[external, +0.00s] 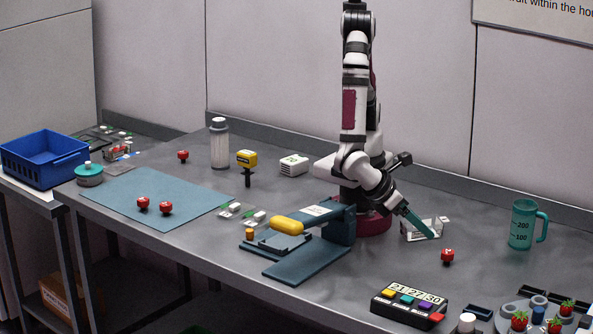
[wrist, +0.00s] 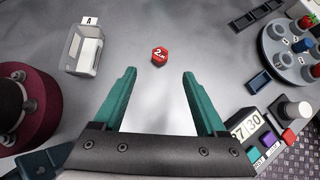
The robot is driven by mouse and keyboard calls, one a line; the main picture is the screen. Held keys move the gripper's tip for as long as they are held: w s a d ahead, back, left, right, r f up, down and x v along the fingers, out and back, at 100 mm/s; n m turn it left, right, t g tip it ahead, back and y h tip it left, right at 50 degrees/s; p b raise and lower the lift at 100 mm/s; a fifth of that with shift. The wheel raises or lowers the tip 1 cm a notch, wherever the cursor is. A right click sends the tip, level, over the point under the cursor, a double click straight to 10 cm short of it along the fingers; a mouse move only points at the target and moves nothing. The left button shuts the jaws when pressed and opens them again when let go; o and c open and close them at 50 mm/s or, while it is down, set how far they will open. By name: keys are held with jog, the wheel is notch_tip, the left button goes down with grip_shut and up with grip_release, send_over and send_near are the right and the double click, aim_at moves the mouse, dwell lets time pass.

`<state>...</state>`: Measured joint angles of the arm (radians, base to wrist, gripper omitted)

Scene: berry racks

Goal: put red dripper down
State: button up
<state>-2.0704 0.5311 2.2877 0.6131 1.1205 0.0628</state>
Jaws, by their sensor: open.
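A small red dripper (external: 447,256) with white marking on top stands on the grey table, to the right of my arm's base. In the wrist view the red dripper (wrist: 159,56) lies just beyond the fingertips, centred between them and apart from both. My gripper (wrist: 159,74) is open, its two teal fingers spread with nothing between them. In the external view my gripper (external: 430,234) points down and to the right, close to the dripper; its height above the table is hard to tell. Similar red pieces (external: 143,203) (external: 166,207) sit on the blue-grey mat (external: 190,190), another (external: 183,155) behind it.
A clear tray labelled A (wrist: 83,50) is left of the fingers in the wrist view. A teal measuring jug (external: 521,225), a button box with number display (external: 408,303) and a round rack with strawberries (external: 505,312) stand to the right. Table around the dripper is clear.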

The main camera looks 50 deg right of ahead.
jog(key=t+y, duration=0.3)
send_over(447, 251)
jog(key=w+a, duration=0.2)
notch_tip(447, 251, down, 2)
jog(key=shift+f, duration=0.25)
jog(key=shift+s+f, duration=0.1)
jog(key=shift+s, duration=0.15)
jog(key=shift+y, duration=0.3)
jog(key=shift+x, duration=2.5)
jog(key=shift+s, duration=0.1)
grip_shut()
